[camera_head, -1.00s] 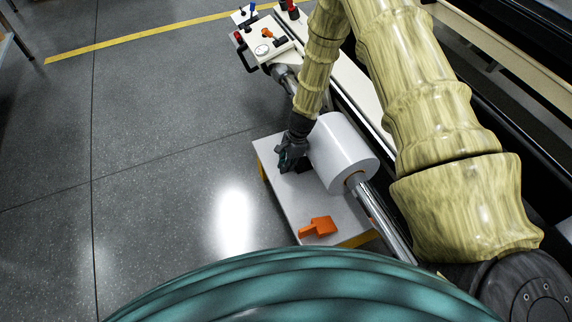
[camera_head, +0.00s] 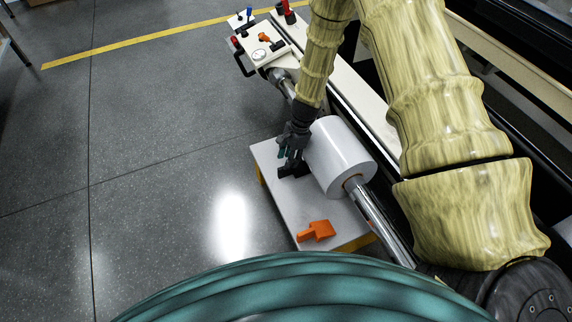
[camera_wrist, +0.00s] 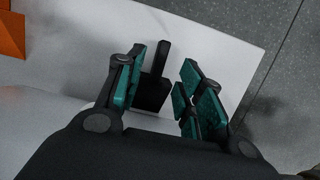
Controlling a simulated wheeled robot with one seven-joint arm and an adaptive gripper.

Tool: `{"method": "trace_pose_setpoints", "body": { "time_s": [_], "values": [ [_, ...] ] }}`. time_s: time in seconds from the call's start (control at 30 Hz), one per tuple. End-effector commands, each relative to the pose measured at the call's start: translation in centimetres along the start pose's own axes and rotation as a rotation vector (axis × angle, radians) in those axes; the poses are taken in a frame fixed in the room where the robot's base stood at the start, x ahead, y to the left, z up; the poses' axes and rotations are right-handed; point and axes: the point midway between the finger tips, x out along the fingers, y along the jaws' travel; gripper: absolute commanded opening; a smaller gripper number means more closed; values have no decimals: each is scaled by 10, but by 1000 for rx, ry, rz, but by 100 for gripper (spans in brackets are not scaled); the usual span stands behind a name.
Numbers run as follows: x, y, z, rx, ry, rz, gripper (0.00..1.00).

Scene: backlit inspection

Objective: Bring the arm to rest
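My gripper (camera_head: 289,153) is beside the left end of the white roll, just above the white platform (camera_head: 269,157). In the wrist view my gripper (camera_wrist: 170,80) is open, its teal-padded fingers apart. A black object with a narrow handle (camera_wrist: 154,88) shows between and beyond the fingers. It also shows in the head view (camera_head: 292,172), lying on the platform just below the fingertips. I cannot tell whether a finger still touches it.
The white roll (camera_head: 340,160) on a metal shaft (camera_head: 382,222) is close to the right of my gripper. An orange scraper-like tool (camera_head: 316,231) lies on the platform's near part. A control panel (camera_head: 262,48) stands farther back.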

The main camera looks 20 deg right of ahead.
Motion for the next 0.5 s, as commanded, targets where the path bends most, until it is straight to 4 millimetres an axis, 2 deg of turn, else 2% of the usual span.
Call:
{"method": "trace_pose_setpoints", "body": {
  "time_s": [0.23, 0.5],
  "values": [
    [-38, -1, 1, 1, 0, -2, 37],
    [-57, 0, 1, 0, -1, 0, 37]
  ]
}}
